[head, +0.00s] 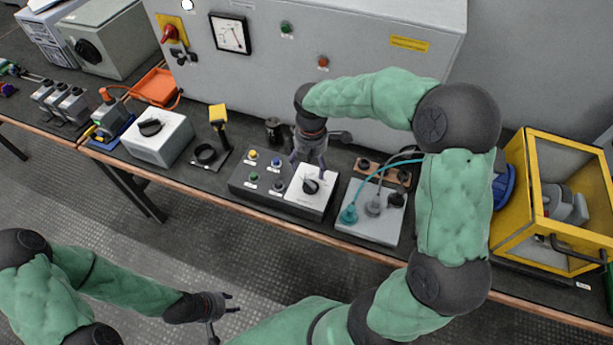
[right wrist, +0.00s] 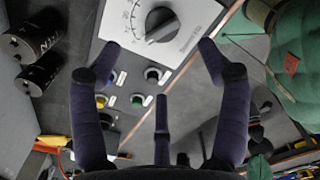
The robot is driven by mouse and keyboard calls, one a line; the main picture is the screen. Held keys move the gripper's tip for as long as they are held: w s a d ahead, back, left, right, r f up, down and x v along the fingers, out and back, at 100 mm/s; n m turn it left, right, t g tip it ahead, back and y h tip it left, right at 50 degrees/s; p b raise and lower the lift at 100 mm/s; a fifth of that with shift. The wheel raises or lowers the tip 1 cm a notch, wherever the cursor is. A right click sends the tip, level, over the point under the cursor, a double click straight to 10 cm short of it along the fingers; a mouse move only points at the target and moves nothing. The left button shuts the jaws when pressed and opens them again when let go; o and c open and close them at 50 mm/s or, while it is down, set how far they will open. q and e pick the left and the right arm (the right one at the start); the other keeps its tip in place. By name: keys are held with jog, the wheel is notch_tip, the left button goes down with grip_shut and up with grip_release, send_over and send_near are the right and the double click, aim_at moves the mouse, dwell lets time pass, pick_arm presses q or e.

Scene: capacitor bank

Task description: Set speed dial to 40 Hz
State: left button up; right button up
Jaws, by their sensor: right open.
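A black dial knob with a pale pointer line (head: 311,186) sits on a white panel (head: 318,203) at the right end of a dark control box. The right wrist view shows the knob (right wrist: 160,24) at the top, with a printed scale around it; the numbers are too small to read surely. My right gripper (head: 308,170) is over the panel, close behind the knob. In the right wrist view its fingers (right wrist: 160,58) are spread, empty, and short of the knob. My left gripper (head: 222,314) is open and empty, over the floor in front of the bench.
Coloured push buttons (head: 264,170) are left of the panel. A grey plate with plugs and cables (head: 365,222) lies to the right, and a yellow-framed case (head: 508,205) stands beyond it. Another white box with a black knob (head: 158,140) is further left. A grey cabinet (head: 350,45) stands behind.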

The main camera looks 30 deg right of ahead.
aim_at(311, 182)
jog(key=f+b, duration=0.1)
jog(key=f, duration=0.3)
jog(key=f+b, duration=0.2)
jog(key=f, duration=0.3)
jog(key=shift+s+f, duration=0.2)
jog(key=shift+f, duration=0.05)
jog(key=c, duration=1.2)
